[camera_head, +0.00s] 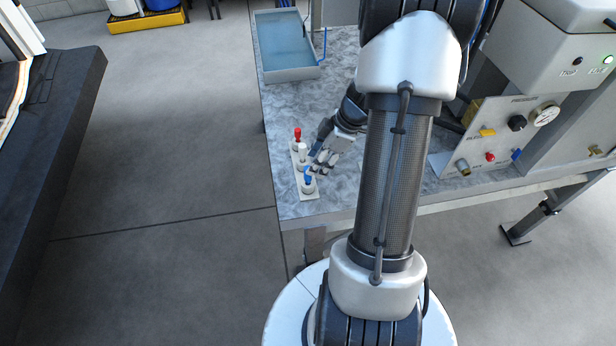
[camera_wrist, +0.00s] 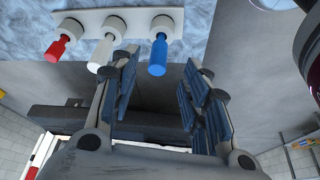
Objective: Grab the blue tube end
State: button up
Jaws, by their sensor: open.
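The blue tube end (camera_head: 308,175) stands upright in a holder strip (camera_head: 312,195) near the table's left front edge. The white tube end (camera_head: 302,150) and the red tube end (camera_head: 297,134) stand in the same strip behind it. My gripper (camera_head: 322,166) is just to the right of the blue end in the head view. In the wrist view the blue end (camera_wrist: 158,57) shows ahead of the open fingers (camera_wrist: 160,80), between their tips. Nothing is between the finger pads. The white end (camera_wrist: 101,54) is close to the left finger, and the red end (camera_wrist: 57,48) is farther left.
A shallow grey tray (camera_head: 290,72) of bluish liquid sits at the table's back left. A panel (camera_head: 500,135) with a gauge and coloured fittings is at the right. The marbled table top (camera_head: 290,105) is clear between tray and strip.

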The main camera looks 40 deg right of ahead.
aim_at(308, 179)
jog(key=shift+w+b+x, duration=0.1)
jog(key=shift+b+x, duration=0.35)
jog(key=shift+x, duration=1.1)
jog(key=shift+w+b+x, duration=0.15)
jog(key=shift+b+x, duration=0.25)
jog(key=shift+x, duration=1.2)
jog(key=shift+a+r, duration=0.1)
jog(key=shift+r, duration=0.05)
jog(key=shift+c, duration=0.3)
jog(key=c, duration=0.8)
